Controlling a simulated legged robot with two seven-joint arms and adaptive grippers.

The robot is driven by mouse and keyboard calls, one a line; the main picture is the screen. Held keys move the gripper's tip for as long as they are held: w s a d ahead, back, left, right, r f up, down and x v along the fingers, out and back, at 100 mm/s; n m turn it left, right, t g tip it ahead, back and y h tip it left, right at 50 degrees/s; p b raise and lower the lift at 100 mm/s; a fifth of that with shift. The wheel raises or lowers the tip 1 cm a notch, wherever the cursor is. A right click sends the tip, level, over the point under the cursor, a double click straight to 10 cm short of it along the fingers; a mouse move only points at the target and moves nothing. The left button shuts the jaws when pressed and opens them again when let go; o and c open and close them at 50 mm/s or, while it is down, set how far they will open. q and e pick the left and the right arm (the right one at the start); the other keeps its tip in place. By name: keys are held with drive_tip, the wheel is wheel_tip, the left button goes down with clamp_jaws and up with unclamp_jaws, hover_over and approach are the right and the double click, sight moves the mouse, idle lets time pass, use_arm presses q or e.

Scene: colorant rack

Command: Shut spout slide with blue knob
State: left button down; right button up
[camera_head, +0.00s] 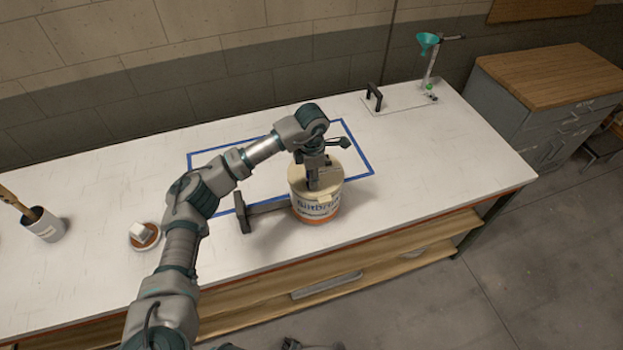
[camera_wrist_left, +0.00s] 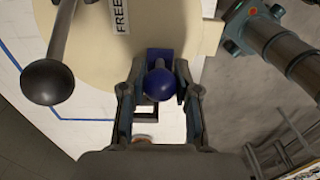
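A cream canister (camera_head: 316,203) with a blue-lettered, orange-banded label stands upright on the white bench. My left gripper (camera_head: 315,183) is over its top, pointing down, and hides part of the lid. In the left wrist view the blue knob (camera_wrist_left: 159,84) sits between the two fingertips of my left gripper (camera_wrist_left: 160,90), on a dark blue slide (camera_wrist_left: 160,56) at the cream lid's (camera_wrist_left: 105,62) edge. The fingers look open around the knob, with narrow gaps. A dark square frame, perhaps the spout (camera_wrist_left: 146,114), lies just past the knob.
A grey lever with a black ball (camera_wrist_left: 48,82) stands beside the knob. A dark-ended bar (camera_head: 242,213) lies left of the canister. A white cup (camera_head: 43,226) and a small round dish (camera_head: 145,236) stand left.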

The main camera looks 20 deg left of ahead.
sight(315, 195)
use_arm(q)
drive_tip(key=shift+d, duration=0.1)
idle(0.5)
drive_tip(key=shift+s+d, duration=0.45)
drive_tip(key=shift+s, duration=0.4)
drive_tip(key=shift+s+d, duration=0.35)
drive_tip(key=shift+s, duration=0.25)
drive_tip(key=c, duration=0.8)
unclamp_jaws()
drive_tip(key=shift+o, duration=0.2)
wheel_tip(315, 195, up, 12)
